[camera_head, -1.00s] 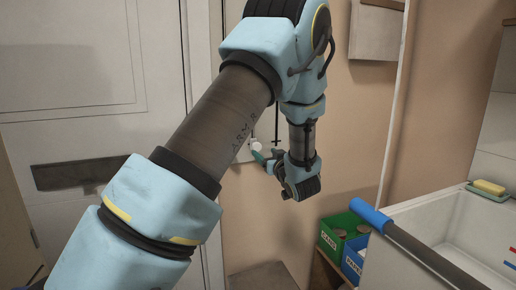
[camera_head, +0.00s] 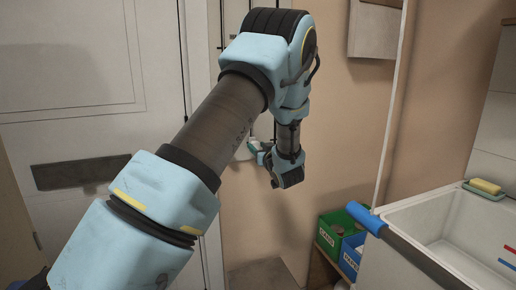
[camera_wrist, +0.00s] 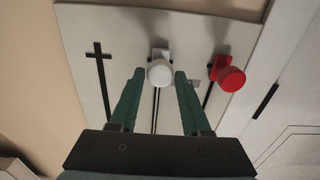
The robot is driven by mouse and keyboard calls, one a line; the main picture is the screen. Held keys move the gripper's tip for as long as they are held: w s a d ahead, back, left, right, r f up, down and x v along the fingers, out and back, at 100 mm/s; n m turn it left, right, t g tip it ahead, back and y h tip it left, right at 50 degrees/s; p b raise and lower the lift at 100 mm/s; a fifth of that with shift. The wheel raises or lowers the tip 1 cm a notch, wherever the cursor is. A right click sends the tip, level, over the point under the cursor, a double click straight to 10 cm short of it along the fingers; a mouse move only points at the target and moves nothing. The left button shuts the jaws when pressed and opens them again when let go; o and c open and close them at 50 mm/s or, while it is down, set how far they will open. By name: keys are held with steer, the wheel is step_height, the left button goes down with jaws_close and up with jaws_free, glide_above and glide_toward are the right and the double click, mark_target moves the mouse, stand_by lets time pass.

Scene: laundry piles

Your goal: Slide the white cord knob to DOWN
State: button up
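The white cord knob (camera_wrist: 160,73) is a round white cap on a small bracket, at the upper end of a dark slot in the wrist view. The slot runs on below it, between my fingers. My gripper (camera_wrist: 159,76) is open, with its green fingertips on either side of the white knob and a narrow gap showing on both sides. How deep the tips reach along the knob I cannot tell. In the head view my gripper (camera_head: 257,150) is at the wall panel, and it and the arm largely hide the knob.
A red knob (camera_wrist: 230,79) sits on its own slot just right of my right finger. A black cross-shaped slot (camera_wrist: 101,75) is at the left of the white panel (camera_wrist: 125,30). In the head view a green bin (camera_head: 337,232), blue bin (camera_head: 351,257) and sink (camera_head: 447,213) stand right.

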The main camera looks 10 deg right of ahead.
jaws_close()
steer(key=shift+f, duration=0.1)
stand_by(0.9)
